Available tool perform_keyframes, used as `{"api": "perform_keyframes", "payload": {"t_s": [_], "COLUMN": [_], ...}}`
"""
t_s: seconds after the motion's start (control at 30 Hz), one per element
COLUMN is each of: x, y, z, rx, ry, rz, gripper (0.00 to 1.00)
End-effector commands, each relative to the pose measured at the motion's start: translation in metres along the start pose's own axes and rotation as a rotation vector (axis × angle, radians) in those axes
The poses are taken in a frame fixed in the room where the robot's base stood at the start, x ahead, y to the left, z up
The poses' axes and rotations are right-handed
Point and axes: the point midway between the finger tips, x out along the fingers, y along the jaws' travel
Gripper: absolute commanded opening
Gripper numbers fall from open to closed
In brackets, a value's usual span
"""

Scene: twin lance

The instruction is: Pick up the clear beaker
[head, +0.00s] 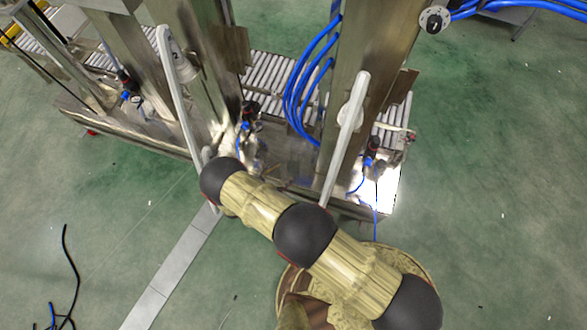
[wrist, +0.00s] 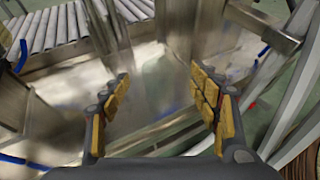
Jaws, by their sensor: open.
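I cannot make out the clear beaker for certain in either view. A faint, see-through patch shows between the fingers in the wrist view, but I cannot tell whether it is glass or a reflection on the shiny metal. My gripper (wrist: 160,82) is open in the wrist view, its yellow-padded fingers wide apart with no clear object held between them. It points at the metal frame and ledge of the conveyor machine. In the head view my arm reaches up and left toward the machine, and the gripper itself is not clearly visible there.
The roller conveyor (head: 272,75) runs behind tall steel posts (head: 362,60), and its rollers show at upper left in the wrist view (wrist: 50,28). White curved bars (head: 345,135) and blue hoses (head: 305,80) stand close to my arm. Green floor (head: 490,170) is open at right.

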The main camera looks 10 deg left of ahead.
Motion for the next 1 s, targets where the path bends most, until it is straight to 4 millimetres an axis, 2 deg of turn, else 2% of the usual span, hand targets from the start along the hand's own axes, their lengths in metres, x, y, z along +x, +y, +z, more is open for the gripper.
{"api": "perform_keyframes", "payload": {"t_s": [0.13, 0.47, 0.73, 1.0], "x": [0.007, 0.036, 0.074, 0.079], "y": [0.004, 0.004, 0.003, 0.004], "z": [-0.009, -0.009, -0.011, -0.008], "rx": [-0.020, -0.018, -0.018, -0.019], "ry": [-0.009, -0.009, -0.009, -0.009], "rz": [0.027, 0.026, 0.024, 0.027], "gripper": [0.62, 0.62, 0.62, 0.62]}}
